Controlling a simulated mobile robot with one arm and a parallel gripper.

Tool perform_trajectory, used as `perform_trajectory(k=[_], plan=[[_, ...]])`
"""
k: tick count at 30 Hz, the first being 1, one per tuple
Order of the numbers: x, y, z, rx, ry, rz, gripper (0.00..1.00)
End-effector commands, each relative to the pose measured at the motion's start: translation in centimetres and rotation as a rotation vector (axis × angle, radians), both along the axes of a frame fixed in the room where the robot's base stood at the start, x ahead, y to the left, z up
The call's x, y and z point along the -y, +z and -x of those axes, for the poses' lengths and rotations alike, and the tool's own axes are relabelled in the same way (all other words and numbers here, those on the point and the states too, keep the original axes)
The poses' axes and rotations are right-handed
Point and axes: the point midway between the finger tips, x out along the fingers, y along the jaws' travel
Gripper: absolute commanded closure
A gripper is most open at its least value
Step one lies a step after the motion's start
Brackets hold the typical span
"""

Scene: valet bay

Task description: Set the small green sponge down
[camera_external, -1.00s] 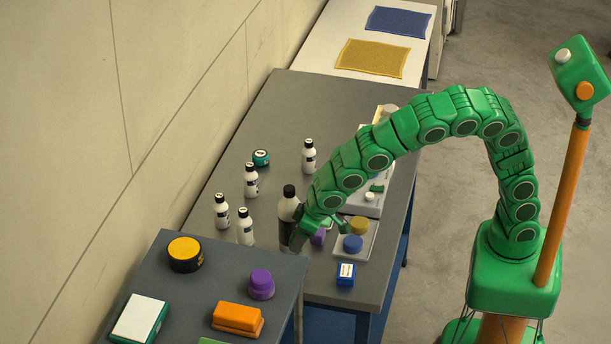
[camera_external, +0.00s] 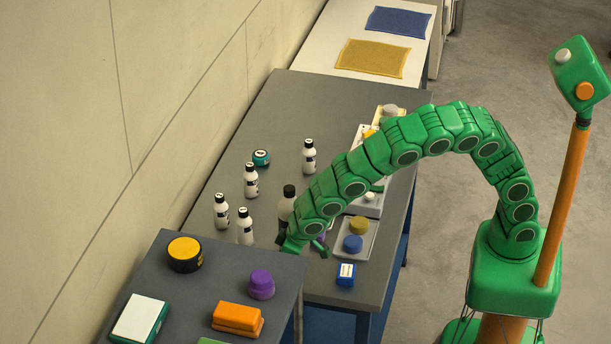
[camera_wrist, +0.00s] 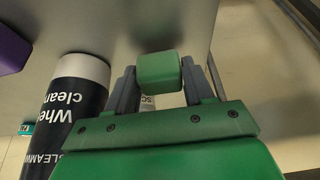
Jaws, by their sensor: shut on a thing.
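The small green sponge (camera_wrist: 160,69) shows in the wrist view as a rounded green block between my two grey fingers. My gripper (camera_wrist: 160,82) is shut on it. In the external view my gripper (camera_external: 303,248) is low over the front part of the grey table (camera_external: 285,110), beside a black-capped bottle. The sponge cannot be made out there, hidden by my gripper. I cannot tell whether the sponge touches the tabletop.
The black-and-white wheel cleaner bottle (camera_wrist: 78,100) stands close on the left in the wrist view. Several white bottles (camera_external: 251,181) stand to the left.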

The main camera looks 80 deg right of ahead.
Motion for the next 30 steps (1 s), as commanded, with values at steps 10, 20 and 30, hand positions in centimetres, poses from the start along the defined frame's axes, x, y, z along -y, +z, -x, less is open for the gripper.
perform_trajectory(k=[10,20,30], plan=[[0.0,-0.81,0.02,-0.001,0.0,0.0,0.76],[0.0,-0.99,0.02,0.0,0.0,0.0,0.22],[-0.01,-0.7,0.01,0.0,0.0,0.0,0.22]])
